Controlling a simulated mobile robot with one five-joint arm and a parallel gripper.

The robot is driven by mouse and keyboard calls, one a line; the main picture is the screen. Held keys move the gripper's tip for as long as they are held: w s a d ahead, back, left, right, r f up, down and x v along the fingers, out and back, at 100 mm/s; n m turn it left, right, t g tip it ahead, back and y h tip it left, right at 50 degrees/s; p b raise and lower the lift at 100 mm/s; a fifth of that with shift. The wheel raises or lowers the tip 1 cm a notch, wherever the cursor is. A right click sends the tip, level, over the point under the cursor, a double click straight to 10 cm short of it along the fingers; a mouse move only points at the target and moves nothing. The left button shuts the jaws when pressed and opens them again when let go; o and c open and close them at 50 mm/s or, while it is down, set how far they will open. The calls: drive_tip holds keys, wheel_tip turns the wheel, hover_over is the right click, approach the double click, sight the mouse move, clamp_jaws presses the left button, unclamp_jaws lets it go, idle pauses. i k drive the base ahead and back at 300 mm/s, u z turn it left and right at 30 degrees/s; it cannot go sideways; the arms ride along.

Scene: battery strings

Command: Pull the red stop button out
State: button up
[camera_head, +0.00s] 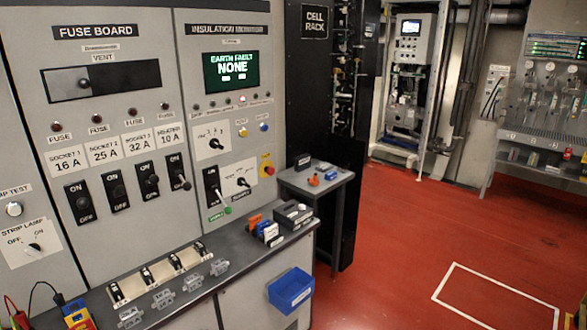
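The red stop button (268,170) sits on a small yellow plate at the lower right of the grey insulation monitor panel (222,104). It is small in the picture, and I cannot tell whether it is pressed in or out. Left of it are a rotary switch (242,182) and an ON/OFF lever switch (214,190). My gripper is not in view, and nothing is seen touching the button.
A grey bench (235,255) runs below the panels, with fuse holders and a blue bin (290,290) on its front. A small side table (318,182) holds loose items. The red floor (420,250) to the right is mostly clear.

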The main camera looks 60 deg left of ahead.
sight(270, 171)
drive_tip(key=i, duration=1.4)
drive_tip(key=u, duration=3.9)
drive_tip(key=i, duration=0.1)
drive_tip(key=z, duration=2.2)
drive_tip(key=k, duration=0.15)
drive_tip(key=u, duration=2)
drive_tip(key=i, duration=0.95)
drive_tip(key=u, duration=0.2)
drive_tip(key=k, duration=0.8)
drive_tip(key=z, duration=0.25)
drive_tip(key=i, duration=0.8)
drive_tip(key=u, duration=0.05)
